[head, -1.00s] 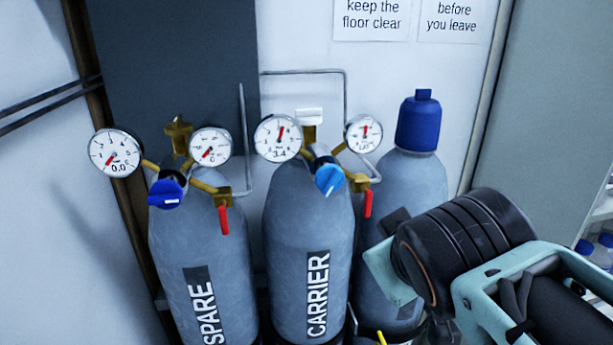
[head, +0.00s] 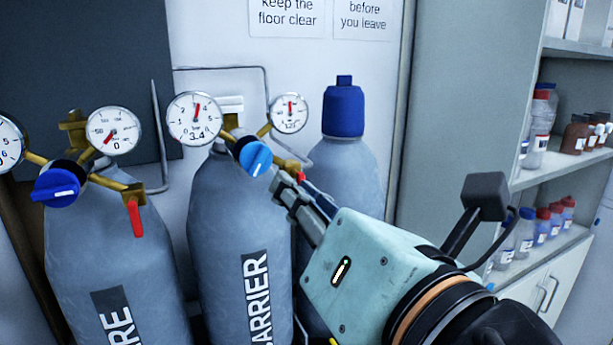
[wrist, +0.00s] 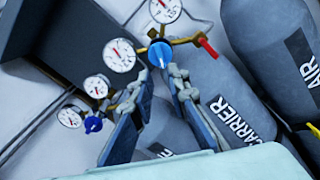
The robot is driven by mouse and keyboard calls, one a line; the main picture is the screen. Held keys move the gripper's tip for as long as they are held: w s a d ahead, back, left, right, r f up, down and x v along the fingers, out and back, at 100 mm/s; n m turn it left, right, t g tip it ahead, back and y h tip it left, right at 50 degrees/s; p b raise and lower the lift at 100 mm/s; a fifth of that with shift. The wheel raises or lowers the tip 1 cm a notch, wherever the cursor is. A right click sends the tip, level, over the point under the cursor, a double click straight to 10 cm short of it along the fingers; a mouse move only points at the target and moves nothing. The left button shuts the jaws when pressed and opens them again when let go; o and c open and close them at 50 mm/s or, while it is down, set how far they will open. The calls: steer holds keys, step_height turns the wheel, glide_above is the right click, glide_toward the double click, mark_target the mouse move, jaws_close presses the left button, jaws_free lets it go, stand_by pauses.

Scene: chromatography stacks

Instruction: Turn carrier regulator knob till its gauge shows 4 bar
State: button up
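The carrier cylinder (head: 215,250) stands upright with its label showing. Its blue regulator knob (head: 256,158) sits below the carrier gauge (head: 194,118), which reads 3.4. My gripper (head: 285,190) is just right of and below the knob in the head view, and apart from it as far as I can see. In the wrist view the knob (wrist: 160,54) shows ahead of and between the tips of my gripper (wrist: 154,82). The two fingers are spread with nothing between them. The knob's white mark is visible.
The spare cylinder (head: 110,260), with its darker blue knob (head: 57,187) and red lever (head: 135,218), stands to the left. A blue-capped cylinder (head: 344,165) stands behind to the right. A second carrier gauge (head: 290,113) is close to my gripper. Shelves with bottles (head: 540,140) are at right.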

mark_target(261, 162)
steer(key=b+x, duration=0.1)
steer(key=x, duration=0.8)
steer(key=shift+s+a+f, duration=0.1)
steer(key=shift+a+f, duration=0.05)
steer(key=shift+x, duration=0.95)
jaws_close()
